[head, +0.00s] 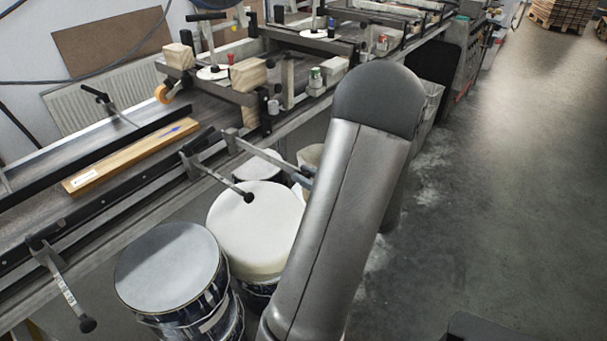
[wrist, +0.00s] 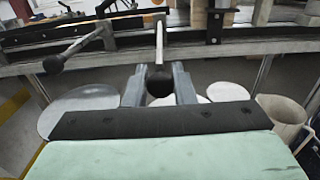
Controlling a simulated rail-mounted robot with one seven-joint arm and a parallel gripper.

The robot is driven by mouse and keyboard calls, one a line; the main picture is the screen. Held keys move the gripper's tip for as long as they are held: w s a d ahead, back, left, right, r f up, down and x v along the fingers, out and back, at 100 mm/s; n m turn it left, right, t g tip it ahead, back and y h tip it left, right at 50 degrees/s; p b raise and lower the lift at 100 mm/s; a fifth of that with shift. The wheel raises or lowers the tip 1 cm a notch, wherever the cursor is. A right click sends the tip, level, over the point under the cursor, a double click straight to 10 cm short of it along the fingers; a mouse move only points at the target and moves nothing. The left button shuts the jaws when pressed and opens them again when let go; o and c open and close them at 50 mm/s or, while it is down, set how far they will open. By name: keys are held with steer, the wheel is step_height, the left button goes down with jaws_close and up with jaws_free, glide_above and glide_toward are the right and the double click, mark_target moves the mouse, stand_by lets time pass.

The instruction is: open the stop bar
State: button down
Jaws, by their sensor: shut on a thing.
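The stop bar (head: 262,153) is a thin metal bar that sticks out from the conveyor's near rail toward my arm. In the wrist view the bar (wrist: 160,38) ends in a round black knob (wrist: 160,84). My gripper (wrist: 159,88) has its two grey fingers on either side of this knob and is shut on it. In the head view the gripper (head: 304,177) shows only in part, at the bar's outer end. My arm hides the rest of it.
A second lever with a black knob (head: 248,197) sticks out just to the left, and another lever (head: 60,283) is farther left. A wooden board (head: 130,155) lies on the conveyor. A white-lidded drum (head: 255,230) and a grey-lidded drum (head: 167,266) stand below.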

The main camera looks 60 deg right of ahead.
steer(key=c, duration=1.3)
jaws_free()
steer(key=s+a, duration=0.1)
steer(key=s, duration=0.4)
steer(key=s+a+b, duration=0.1)
steer(key=s, duration=0.5)
steer(key=s+a, duration=0.1)
steer(key=s, duration=0.5)
steer(key=shift+a, duration=0.1)
